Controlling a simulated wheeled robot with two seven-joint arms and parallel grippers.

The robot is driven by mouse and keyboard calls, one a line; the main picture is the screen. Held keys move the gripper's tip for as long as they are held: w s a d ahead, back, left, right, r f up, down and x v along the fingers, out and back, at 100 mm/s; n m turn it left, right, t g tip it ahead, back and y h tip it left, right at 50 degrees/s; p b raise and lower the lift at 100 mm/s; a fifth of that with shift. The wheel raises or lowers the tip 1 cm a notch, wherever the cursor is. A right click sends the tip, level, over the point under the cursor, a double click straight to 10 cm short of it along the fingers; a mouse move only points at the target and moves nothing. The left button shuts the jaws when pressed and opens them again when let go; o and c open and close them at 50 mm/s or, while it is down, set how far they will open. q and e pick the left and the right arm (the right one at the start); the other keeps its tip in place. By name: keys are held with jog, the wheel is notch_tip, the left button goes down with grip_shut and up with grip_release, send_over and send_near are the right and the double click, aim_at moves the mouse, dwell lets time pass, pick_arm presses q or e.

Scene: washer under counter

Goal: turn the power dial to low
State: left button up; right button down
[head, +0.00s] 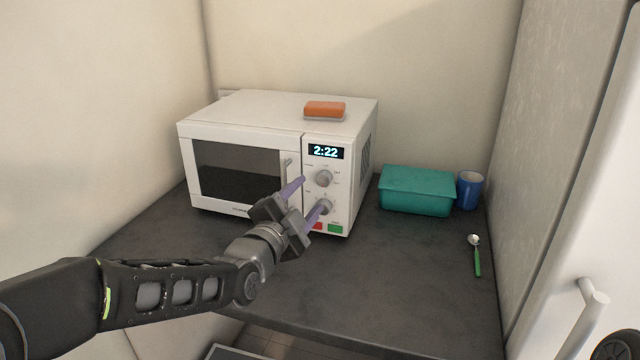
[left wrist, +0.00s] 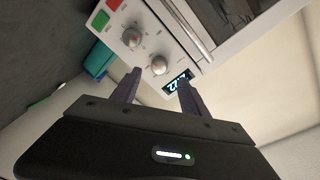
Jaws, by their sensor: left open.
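A white microwave (head: 240,117) stands on the dark counter, its door shut and its display (head: 325,152) reading 2:22. Its panel has an upper dial (head: 323,178) and a lower dial (head: 326,206); labels are too small to read, so I cannot tell which is power. My left gripper (head: 311,195) is open and empty in front of the panel, its purple fingers pointing at it. In the left wrist view, the upper dial (left wrist: 159,66) shows between and beyond the fingertips (left wrist: 158,79), apparently with a gap. The lower dial (left wrist: 131,38) lies outside them. My right gripper is not in view.
A red button and a green button (head: 335,228) sit below the dials. An orange-brown sponge-like block (head: 324,110) lies on the microwave. A teal bin (head: 417,190), blue cup (head: 469,190) and green-handled spoon (head: 477,257) are to the right. The front counter is clear.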

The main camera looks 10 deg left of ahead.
aim_at(322, 181)
pick_arm(q)
jog(key=w, duration=0.4)
jog(key=w+d+p, duration=0.1)
jog(key=w, duration=0.1)
jog(key=shift+w, duration=0.4)
jog(key=shift+c, duration=0.2)
jog(key=shift+d, duration=0.1)
grip_shut()
